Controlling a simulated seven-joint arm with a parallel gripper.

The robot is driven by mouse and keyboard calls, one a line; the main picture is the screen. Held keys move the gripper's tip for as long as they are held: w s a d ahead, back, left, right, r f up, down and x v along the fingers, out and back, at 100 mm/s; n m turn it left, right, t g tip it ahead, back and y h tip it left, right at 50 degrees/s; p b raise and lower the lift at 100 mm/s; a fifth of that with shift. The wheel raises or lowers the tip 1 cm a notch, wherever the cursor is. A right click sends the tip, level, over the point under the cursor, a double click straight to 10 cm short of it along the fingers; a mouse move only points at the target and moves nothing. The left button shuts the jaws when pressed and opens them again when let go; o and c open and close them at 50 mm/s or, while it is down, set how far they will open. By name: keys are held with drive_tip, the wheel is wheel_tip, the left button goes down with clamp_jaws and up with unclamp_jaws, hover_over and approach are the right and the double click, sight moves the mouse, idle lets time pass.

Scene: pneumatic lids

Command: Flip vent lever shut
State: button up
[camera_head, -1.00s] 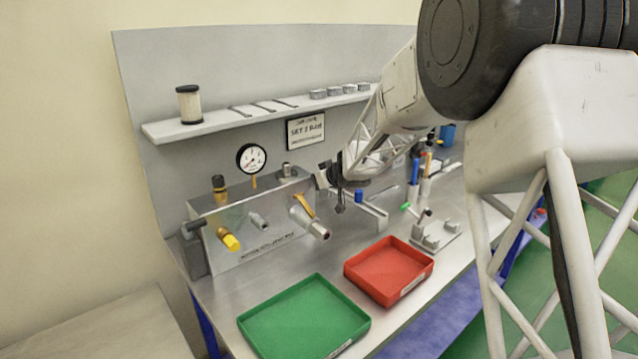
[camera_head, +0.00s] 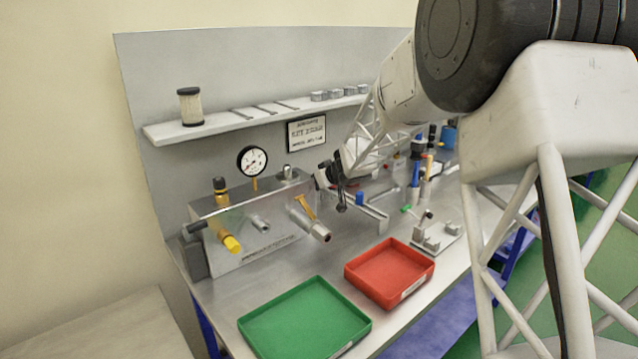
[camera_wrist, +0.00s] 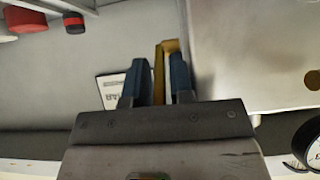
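The vent lever appears to be the flat yellow lever (camera_head: 305,207) beside the right-hand outlet on the front of the metal manifold box (camera_head: 255,243). In the wrist view the yellow lever (camera_wrist: 160,75) lies between the two blue fingers, closer to the right finger. My gripper (camera_head: 324,181) is just right of and above the lever in the head view. In the wrist view my gripper (camera_wrist: 158,80) is open, with a visible gap on the lever's left side. Whether a finger touches the lever is unclear.
A pressure gauge (camera_head: 252,161) stands above the box, and a yellow-tipped outlet (camera_head: 231,243) is on its left. A green tray (camera_head: 305,318) and a red tray (camera_head: 390,272) lie in front. A shelf (camera_head: 250,115) and a sign (camera_head: 306,133) are behind.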

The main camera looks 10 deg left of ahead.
drive_tip(key=shift+r, duration=0.15)
drive_tip(key=v, duration=0.7)
drive_tip(key=shift+s+d, duration=0.25)
drive_tip(key=shift+r, duration=0.1)
clamp_jaws()
drive_tip(key=s+d+f+m+t+y, duration=0.3)
drive_tip(key=s+d+f+m, duration=0.1)
drive_tip(key=m, duration=1.4)
drive_tip(key=s+d+f+m+t+y, duration=0.3)
drive_tip(key=s+d+f+m, duration=0.1)
drive_tip(key=m, duration=1.4)
drive_tip(key=shift+f, duration=0.65)
